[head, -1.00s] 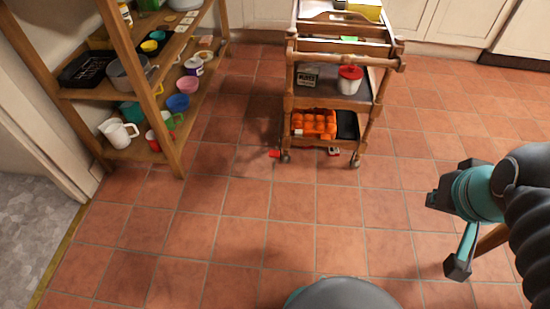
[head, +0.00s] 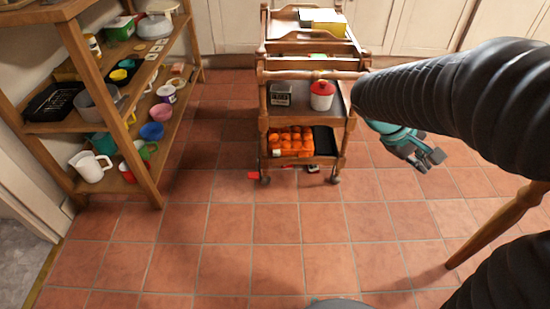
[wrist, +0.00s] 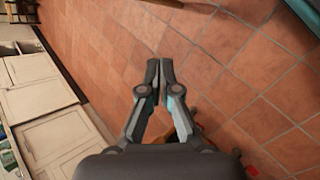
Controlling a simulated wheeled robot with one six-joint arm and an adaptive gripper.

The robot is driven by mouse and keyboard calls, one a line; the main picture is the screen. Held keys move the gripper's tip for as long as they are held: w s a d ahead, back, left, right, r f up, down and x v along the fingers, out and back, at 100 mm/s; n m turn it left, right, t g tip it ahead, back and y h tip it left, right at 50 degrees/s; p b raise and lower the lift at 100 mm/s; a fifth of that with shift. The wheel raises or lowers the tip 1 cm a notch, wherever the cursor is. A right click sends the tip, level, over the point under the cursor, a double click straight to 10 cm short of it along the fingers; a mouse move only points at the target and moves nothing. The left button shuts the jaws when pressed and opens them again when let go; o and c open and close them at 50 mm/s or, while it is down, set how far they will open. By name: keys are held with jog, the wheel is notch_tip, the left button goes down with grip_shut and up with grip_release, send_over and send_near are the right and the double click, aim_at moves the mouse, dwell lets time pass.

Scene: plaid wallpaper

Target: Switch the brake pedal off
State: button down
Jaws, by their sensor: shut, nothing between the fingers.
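A wooden trolley (head: 352,66) on casters stands ahead of me in the head view. A small red tab (head: 254,175), which looks like a brake pedal, sticks out low beside its front left caster. Another small red and white piece (head: 313,169) lies low under the trolley's front edge; I cannot tell what it is. My gripper (head: 430,162) is to the right of the trolley, apart from it, above the floor. In the wrist view its fingers (wrist: 159,66) are together and empty over tiles. Small red bits (wrist: 250,170) show at the wrist view's lower edge, too small to identify.
The trolley carries a red and white jar (head: 322,95), a dark box (head: 280,94) and an orange item (head: 291,142). A wooden shelf (head: 150,180) with cups and bowls stands left. A wooden leg (head: 497,228) stands at right. The floor before the trolley is clear.

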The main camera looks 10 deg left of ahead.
jog(key=w+a+f+n+t+h+b, duration=0.1)
jog(key=w+a+f+n+t+h, duration=0.3)
jog(key=w+a+f, duration=0.45)
jog(key=w+a+f+n+t+h+b, duration=0.1)
jog(key=w+a+f+n+t+h, duration=0.15)
jog(key=w+a+f+n, duration=0.6)
jog(key=w+a+f+n+t+y+b, duration=0.2)
jog(key=w+a+f+n+t+y, duration=0.2)
jog(key=w+a+f+n+t, duration=0.35)
jog(key=s+a+f+n+t+y, duration=0.1)
jog(key=s+a+f+n+y, duration=0.2)
jog(key=f, duration=0.6)
jog(key=s+a+f+n+t+y, duration=0.2)
jog(key=s+a+f+n+y, duration=0.2)
jog(key=a+f+y, duration=0.3)
jog(key=s+a+f+n+t+y+b, duration=0.1)
jog(key=s+a+f+n+y, duration=0.3)
jog(key=a+f, duration=0.6)
jog(key=shift+s+a+f+y, duration=0.3)
jog(key=shift+f+y, duration=0.35)
jog(key=shift+y, duration=0.2)
jog(key=shift+w, duration=0.15)
jog(key=x, duration=0.9)
jog(key=shift+w+r+b, duration=0.3)
jog(key=shift+w+b, duration=0.05)
jog(key=shift+b, duration=0.05)
